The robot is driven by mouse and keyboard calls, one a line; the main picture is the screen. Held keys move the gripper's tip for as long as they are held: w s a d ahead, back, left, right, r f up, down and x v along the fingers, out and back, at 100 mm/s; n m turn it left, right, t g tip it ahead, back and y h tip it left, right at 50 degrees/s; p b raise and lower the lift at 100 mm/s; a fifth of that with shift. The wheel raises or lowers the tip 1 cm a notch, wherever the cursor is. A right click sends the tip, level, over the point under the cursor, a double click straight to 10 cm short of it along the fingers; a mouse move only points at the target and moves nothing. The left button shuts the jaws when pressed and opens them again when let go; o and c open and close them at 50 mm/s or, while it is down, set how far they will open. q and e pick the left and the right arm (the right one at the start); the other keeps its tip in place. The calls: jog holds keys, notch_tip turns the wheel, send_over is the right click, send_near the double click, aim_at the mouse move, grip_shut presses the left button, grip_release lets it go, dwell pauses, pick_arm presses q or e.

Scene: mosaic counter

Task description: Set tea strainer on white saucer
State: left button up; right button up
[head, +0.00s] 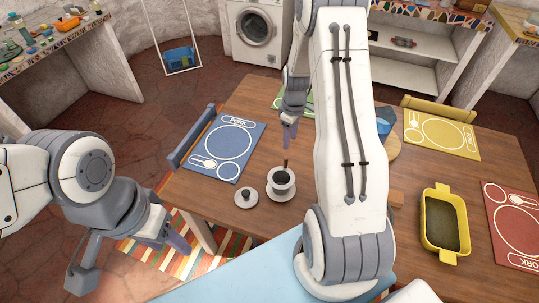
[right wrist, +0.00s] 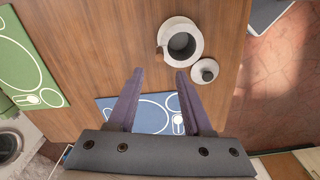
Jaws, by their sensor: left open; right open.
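A white cup (head: 281,180) stands on a white saucer (head: 283,196) on the wooden table; both also show in the right wrist view, the cup (right wrist: 183,44) ahead of the fingers. A dark stick-like handle (head: 286,165) rises from the cup, and a grey insert that looks like the tea strainer (right wrist: 181,45) fills its mouth. A small white disc with a dark knob (head: 246,197) lies beside it. My right gripper (right wrist: 157,73) is open and empty, above the table and apart from the cup. My left gripper (head: 176,240) is open and empty, off the table's left edge.
A blue placemat (head: 226,150) lies left of the cup, a yellow one (head: 441,135) and a red one (head: 515,225) to the right. A yellow dish (head: 444,222) stands at the right. My right arm hides the table's middle.

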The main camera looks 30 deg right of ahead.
jog(key=s+a+r, duration=0.2)
jog(key=a+r, duration=0.3)
jog(key=a, duration=0.3)
jog(key=s+a+r+n, duration=0.1)
jog(key=s+a+r, duration=0.25)
jog(key=a, duration=0.35)
jog(key=s+a+r, duration=0.2)
jog(key=a+r, duration=0.3)
jog(key=a, duration=0.3)
jog(key=s+a+r, duration=0.2)
jog(key=s+a, duration=0.1)
jog(key=s, duration=0.5)
jog(key=s+a+r+y, duration=0.1)
jog(key=s+a+r, duration=0.2)
jog(key=s, duration=0.6)
jog(key=shift+s+a+r, duration=0.15)
jog(key=shift+a, duration=0.45)
notch_tip(320, 180, down, 5)
jog(key=b, duration=0.4)
jog(key=shift+r+b, duration=0.1)
jog(key=shift+b, duration=0.3)
